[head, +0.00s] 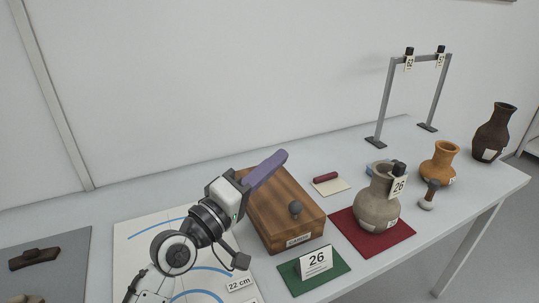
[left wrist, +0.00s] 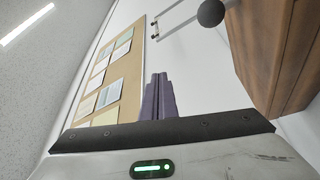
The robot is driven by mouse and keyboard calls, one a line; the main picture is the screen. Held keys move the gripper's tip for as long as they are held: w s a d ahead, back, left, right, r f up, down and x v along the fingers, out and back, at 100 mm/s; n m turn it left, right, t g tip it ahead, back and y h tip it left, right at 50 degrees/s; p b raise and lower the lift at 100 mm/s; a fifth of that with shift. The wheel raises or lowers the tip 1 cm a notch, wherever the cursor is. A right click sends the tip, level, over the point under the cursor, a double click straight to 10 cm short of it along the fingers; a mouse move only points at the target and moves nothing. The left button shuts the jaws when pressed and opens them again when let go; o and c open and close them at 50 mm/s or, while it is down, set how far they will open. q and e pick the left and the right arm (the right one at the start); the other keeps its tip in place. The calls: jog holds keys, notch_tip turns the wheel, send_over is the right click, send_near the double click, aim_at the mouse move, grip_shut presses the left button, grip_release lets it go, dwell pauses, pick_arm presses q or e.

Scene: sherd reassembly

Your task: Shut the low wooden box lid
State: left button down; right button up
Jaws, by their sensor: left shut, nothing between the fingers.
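The low wooden box (head: 277,232) stands on the table in the middle of the head view, with a label on its front. Its striped lid (head: 283,196) looks flat on top, with a dark round knob (head: 296,208) near the front edge. The box side (left wrist: 285,50) and the knob (left wrist: 211,12) also show at the right of the left wrist view. My left gripper (head: 284,154), with purple fingers, is shut and empty by the box's back left. It hides part of the lid's back edge. The fingers (left wrist: 158,97) show together in the left wrist view. My right gripper is not in view.
A grey-brown jar (head: 378,207) with tag 26 stands on a red mat (head: 400,235) right of the box. A marked white sheet (head: 130,255) lies left. A grey frame (head: 387,95) stands behind.

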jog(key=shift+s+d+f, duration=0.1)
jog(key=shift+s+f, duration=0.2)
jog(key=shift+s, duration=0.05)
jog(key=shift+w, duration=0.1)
